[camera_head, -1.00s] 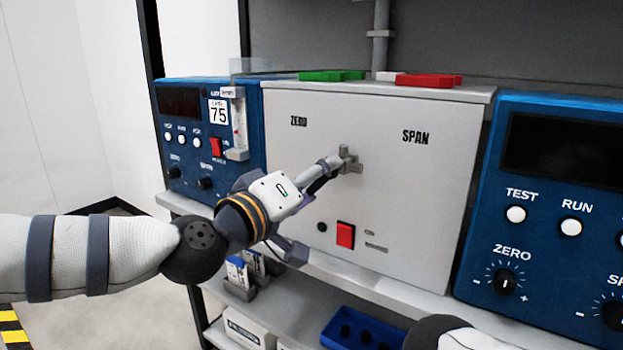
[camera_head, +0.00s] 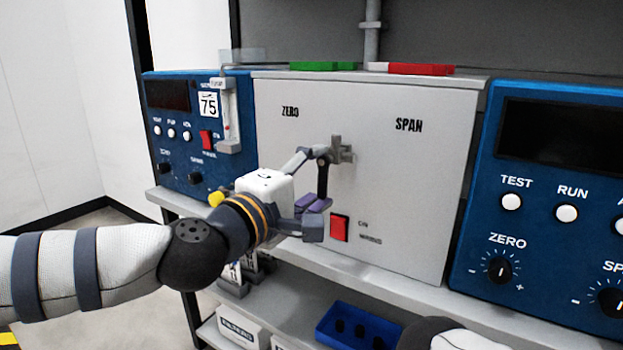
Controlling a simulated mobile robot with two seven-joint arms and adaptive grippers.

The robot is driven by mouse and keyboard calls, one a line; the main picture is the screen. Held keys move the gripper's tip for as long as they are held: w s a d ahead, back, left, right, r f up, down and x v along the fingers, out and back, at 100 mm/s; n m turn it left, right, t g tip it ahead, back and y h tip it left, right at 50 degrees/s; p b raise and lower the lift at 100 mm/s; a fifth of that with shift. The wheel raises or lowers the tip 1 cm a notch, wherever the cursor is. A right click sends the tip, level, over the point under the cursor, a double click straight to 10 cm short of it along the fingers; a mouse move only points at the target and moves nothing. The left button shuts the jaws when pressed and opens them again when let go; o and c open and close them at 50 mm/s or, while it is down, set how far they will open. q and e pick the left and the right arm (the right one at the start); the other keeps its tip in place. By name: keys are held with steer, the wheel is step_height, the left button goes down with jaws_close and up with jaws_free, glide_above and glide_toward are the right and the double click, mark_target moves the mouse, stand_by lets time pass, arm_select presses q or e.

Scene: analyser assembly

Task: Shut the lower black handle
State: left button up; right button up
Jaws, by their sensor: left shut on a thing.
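My left gripper (camera_head: 313,203) is in front of the light grey panel (camera_head: 400,185), left of its middle. A grey fitting (camera_head: 343,150) sticks out of the panel just right of the upper finger. Whether the finger touches it I cannot tell. My right gripper is not in view.
Blue instrument boxes stand at left (camera_head: 180,115) and right (camera_head: 545,240) of the panel. A blue tray (camera_head: 330,325) lies on the lower shelf. Green (camera_head: 323,66) and red (camera_head: 420,69) pieces lie on top of the panel's cabinet.

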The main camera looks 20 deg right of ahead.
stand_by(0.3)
arm_select(q)
steer(key=o, duration=1.2)
steer(key=v, duration=1.2)
steer(key=shift+s, duration=0.1)
